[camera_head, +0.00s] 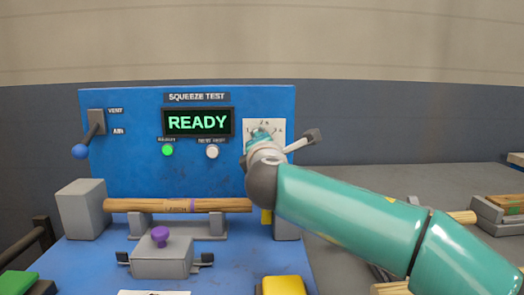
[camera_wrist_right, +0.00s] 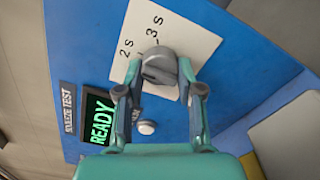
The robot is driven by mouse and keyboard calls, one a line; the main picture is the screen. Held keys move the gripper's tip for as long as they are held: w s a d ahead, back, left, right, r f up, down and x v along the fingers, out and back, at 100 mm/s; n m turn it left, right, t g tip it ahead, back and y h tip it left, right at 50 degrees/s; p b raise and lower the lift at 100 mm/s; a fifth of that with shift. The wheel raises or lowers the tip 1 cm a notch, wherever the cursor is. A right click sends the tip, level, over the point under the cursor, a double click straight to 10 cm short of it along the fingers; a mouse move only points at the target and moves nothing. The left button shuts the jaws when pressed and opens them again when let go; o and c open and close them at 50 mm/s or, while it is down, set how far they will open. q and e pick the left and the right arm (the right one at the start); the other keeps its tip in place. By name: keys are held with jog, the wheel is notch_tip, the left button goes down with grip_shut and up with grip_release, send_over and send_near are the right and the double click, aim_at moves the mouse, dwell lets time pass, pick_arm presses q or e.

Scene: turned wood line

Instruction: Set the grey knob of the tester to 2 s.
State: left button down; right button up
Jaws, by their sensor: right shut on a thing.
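The tester (camera_head: 130,160) is a blue upright panel headed SQUEEZE TEST, with a display (camera_head: 198,122) reading READY in green. Its grey knob (camera_wrist_right: 159,66) sits on a white dial plate (camera_wrist_right: 190,35) with "2 s" and "3 s" readable in the right wrist view. My right gripper (camera_wrist_right: 160,80) is shut on the grey knob, one finger on each side. In the head view my right gripper (camera_head: 262,140) covers the knob and most of the dial plate. I cannot tell exactly which mark the knob points to. My left gripper is not in view.
A lever with a blue ball (camera_head: 80,151) is at the panel's left. A green lamp (camera_head: 167,150) and a white button (camera_head: 212,152) sit below the display. A wooden handle (camera_head: 150,206) lies across the supports, behind a grey block with a purple knob (camera_head: 159,236).

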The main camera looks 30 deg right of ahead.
jog(key=shift+f, duration=0.2)
jog(key=o, duration=1.1)
jog(key=shift+o, duration=0.2)
jog(key=shift+r, duration=0.1)
jog(key=v, duration=1.2)
